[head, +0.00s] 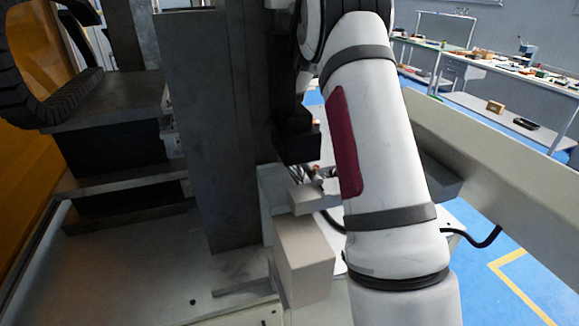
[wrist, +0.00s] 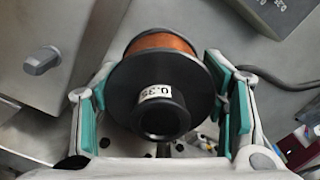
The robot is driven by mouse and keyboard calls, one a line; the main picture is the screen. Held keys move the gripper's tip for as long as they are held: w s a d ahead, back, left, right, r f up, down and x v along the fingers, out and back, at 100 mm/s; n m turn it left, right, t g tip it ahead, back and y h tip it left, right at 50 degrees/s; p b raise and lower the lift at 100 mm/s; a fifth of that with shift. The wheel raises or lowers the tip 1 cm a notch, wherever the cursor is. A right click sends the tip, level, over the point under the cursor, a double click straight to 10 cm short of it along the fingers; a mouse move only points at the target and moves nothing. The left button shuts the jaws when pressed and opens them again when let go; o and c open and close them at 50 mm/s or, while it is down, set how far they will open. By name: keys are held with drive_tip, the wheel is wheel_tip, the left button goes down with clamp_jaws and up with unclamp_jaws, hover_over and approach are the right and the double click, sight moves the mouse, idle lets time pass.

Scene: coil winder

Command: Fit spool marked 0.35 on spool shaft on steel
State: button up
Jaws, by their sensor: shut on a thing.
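The spool (wrist: 160,75) shows in the wrist view, with black flanges, copper-coloured wire and a white label (wrist: 156,93) reading 0.35, upside down. Its open black hub end faces the camera. My gripper (wrist: 165,100) is shut on the spool, with teal finger pads on its left and right sides. The head view does not show the gripper or spool; my white arm blocks part of that view. I cannot make out the spool shaft with certainty. Whether anything sits inside the hub bore is too dark to tell.
A grey steel block with a short stub (wrist: 42,60) stands left of the spool. A dark control box (wrist: 275,12) and a cable are at the right. In the head view, a dark steel column (head: 205,130) and a pale block (head: 305,262) stand close beside my arm.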

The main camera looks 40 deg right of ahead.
drive_tip(key=shift+f, duration=1.5)
drive_tip(key=o, duration=1.8)
wheel_tip(320, 180, up, 12)
drive_tip(key=shift+s, duration=0.1)
